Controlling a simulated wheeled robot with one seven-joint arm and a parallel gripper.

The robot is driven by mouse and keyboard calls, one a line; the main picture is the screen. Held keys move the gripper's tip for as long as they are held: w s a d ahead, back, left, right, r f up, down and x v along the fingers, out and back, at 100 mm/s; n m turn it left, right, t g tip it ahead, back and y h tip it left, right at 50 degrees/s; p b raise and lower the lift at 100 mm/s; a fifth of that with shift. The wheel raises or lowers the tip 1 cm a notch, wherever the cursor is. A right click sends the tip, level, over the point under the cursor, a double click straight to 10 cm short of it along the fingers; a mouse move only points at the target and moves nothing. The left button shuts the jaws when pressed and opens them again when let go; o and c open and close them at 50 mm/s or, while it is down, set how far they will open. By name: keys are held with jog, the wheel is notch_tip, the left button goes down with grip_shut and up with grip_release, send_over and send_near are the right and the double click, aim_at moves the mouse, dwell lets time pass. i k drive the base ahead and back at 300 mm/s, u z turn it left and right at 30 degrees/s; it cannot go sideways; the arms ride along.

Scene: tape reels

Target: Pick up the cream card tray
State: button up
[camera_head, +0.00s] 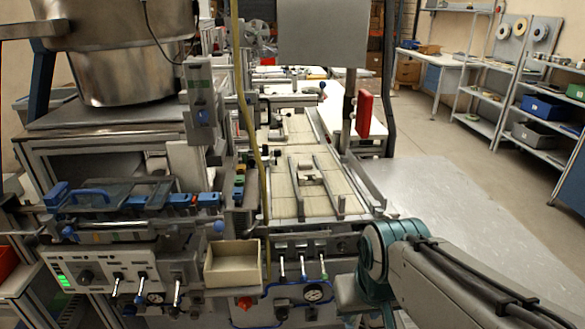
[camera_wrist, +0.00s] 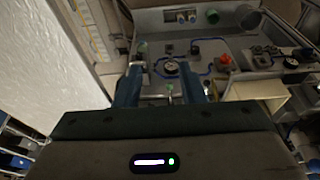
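The cream card tray (camera_head: 231,278) is a small open box at the front of the machine, left of my arm in the head view. It looks empty and upright. A cream box that looks like the same tray shows at the right of the wrist view (camera_wrist: 268,108). My gripper (camera_wrist: 164,84) is open, its two dark blue fingers apart with nothing between them. It is clear of the tray, which lies to the right of the fingers in the wrist view. In the head view the fingers are not clearly seen.
A control panel with levers and a gauge (camera_head: 314,292) stands close to the tray. A red knob (camera_head: 244,303) sits just below it. A grey panel with switches (camera_head: 110,275) is at the left. A pale flat surface (camera_head: 440,200) lies clear at the right.

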aim_at(307, 172)
jog(key=i, duration=0.9)
